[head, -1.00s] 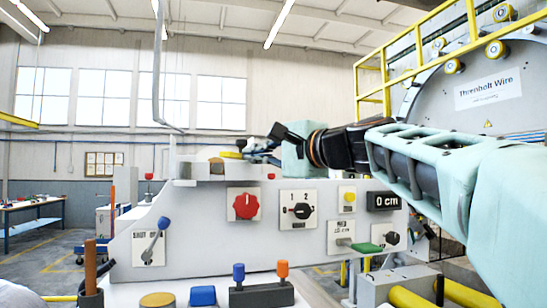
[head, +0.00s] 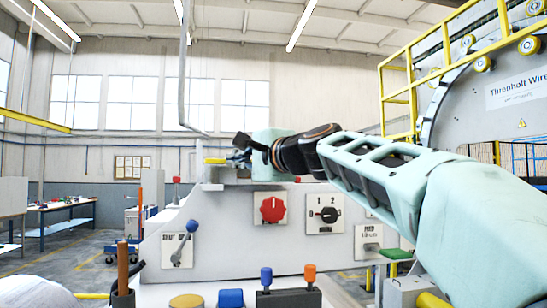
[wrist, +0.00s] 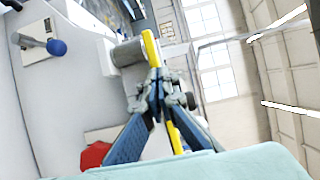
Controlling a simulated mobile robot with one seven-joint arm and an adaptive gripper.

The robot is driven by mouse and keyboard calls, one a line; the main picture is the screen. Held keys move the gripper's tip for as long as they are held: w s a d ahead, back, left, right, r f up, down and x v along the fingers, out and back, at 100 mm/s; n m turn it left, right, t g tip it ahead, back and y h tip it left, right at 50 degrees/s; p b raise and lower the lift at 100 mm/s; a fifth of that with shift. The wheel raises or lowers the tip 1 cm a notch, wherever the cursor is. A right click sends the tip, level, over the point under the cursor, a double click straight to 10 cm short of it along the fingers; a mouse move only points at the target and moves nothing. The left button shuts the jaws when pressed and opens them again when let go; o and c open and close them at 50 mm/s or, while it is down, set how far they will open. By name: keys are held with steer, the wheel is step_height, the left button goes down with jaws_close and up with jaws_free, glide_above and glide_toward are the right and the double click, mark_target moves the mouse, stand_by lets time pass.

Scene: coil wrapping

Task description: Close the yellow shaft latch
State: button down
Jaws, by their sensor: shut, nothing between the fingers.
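The yellow latch (head: 215,160) shows at the top left of the grey machine panel in the head view. In the wrist view the yellow latch (wrist: 150,43) is a long bar beside the end of a grey round shaft (wrist: 128,52); its middle is hidden behind my fingers. My gripper (head: 241,145) is above the panel's top edge, just up and right of the latch. In the wrist view my gripper (wrist: 158,78) is shut and empty, with its tips overlapping the latch. I cannot tell whether they touch it.
Below on the panel are a red knob (head: 272,209), a black selector (head: 326,214) and a blue-tipped lever (head: 192,226). Blue and orange levers (head: 309,274) stand in front. A yellow railing (head: 395,95) and a large drum are at the right.

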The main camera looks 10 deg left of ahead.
steer(key=shift+x, duration=0.85)
